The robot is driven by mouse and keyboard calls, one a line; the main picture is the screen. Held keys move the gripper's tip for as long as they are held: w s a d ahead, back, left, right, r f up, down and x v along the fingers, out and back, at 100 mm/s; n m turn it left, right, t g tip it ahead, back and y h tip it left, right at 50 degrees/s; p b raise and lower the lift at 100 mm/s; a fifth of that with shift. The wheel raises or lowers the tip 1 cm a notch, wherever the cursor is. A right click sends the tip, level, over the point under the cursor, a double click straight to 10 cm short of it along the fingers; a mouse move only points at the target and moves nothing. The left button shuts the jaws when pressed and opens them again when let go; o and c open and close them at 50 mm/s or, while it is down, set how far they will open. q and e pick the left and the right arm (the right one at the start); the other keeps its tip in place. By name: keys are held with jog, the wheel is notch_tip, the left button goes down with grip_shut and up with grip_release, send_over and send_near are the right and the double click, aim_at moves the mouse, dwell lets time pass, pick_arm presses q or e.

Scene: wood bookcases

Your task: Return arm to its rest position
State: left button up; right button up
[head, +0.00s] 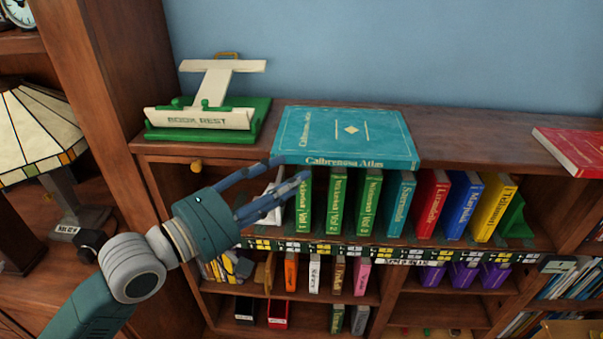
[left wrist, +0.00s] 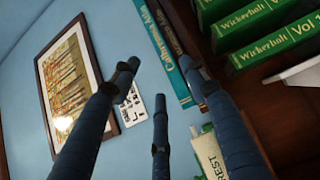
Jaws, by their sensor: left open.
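My left gripper (head: 290,172) is open, its fingers spread, and holds nothing. In the head view its fingertips are by the near left corner of the teal Calibryness Atlas (head: 345,138), which lies flat on top of the bookcase. I cannot tell whether a finger touches it. The left wrist view shows the spread, empty fingers (left wrist: 158,82), with the teal atlas (left wrist: 165,45) behind and the blue wall beyond. My left arm reaches in from the lower left. My right gripper is in neither view.
A green and white book rest (head: 208,118) stands left of the atlas, and a red book (head: 575,150) lies at far right. Green Wickerholt volumes (head: 335,200) and other upright books fill the shelf below. A lamp (head: 35,130) stands at left. The bookcase top (head: 465,135) is clear right of the atlas.

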pick_arm(q)
jog(key=shift+s+a, duration=0.2)
jog(key=shift+s, duration=0.1)
